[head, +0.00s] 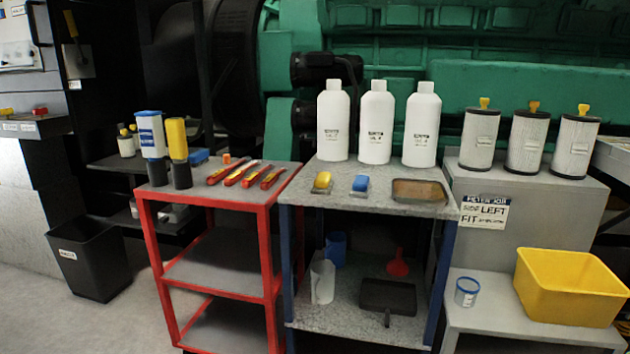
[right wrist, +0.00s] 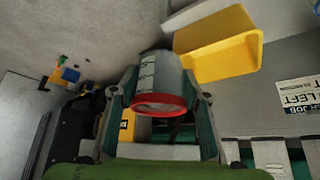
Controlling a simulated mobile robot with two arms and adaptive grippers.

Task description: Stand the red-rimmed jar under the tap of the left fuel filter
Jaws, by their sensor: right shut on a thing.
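The red-rimmed jar (right wrist: 160,76) is in the right wrist view, a clear grey jar with its red rim toward the camera. My right gripper (right wrist: 163,108) is shut on it, one finger on each side. The jar is off any surface as far as I can tell. My left gripper is in neither view. I cannot make out the left fuel filter or its tap in either view. A sign (head: 483,213) in the head view reads "FILTER JOB", "SIDE LEFT" and "FIT"; it also shows in the right wrist view (right wrist: 299,97).
A blue-rimmed jar (head: 466,292) stands beside a yellow bin (head: 570,289) on a low grey bench. Several filter elements stand on the grey cabinet (head: 520,230). White bottles (head: 375,122) stand on the blue-legged cart. A red cart (head: 150,235) holds tools. Open floor lies at left.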

